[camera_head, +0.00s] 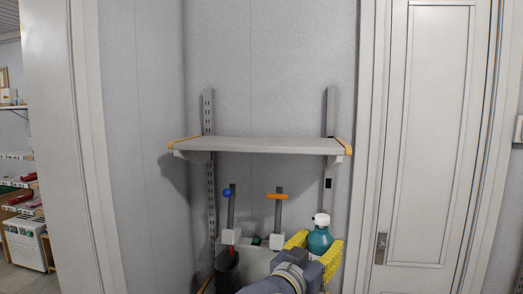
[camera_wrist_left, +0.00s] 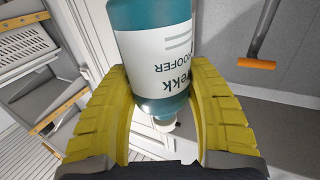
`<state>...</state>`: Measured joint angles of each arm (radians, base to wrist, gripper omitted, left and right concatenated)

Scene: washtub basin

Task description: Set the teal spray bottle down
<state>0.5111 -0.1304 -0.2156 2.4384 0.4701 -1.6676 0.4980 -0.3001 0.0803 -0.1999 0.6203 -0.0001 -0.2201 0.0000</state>
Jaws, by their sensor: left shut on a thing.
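The teal spray bottle (camera_head: 319,241) has a white top and stands roughly upright in the head view, at the right end of the basin area and below the wall shelf. My left gripper (camera_head: 315,249) has yellow ribbed fingers, one on each side of the bottle, and is shut on it. In the left wrist view the bottle (camera_wrist_left: 152,60) shows its white label upside down between the yellow fingers (camera_wrist_left: 157,100). I cannot tell from the head view whether its base touches anything, as my gripper hides it. My right gripper is in neither view.
A bare grey wall shelf (camera_head: 258,145) hangs on two slotted rails above the basin (camera_head: 256,262). Under it are a blue knob (camera_head: 227,193), an orange handle (camera_head: 277,196), a small green item (camera_head: 256,240) and a dark container (camera_head: 226,272). A closed door (camera_head: 430,140) is at right.

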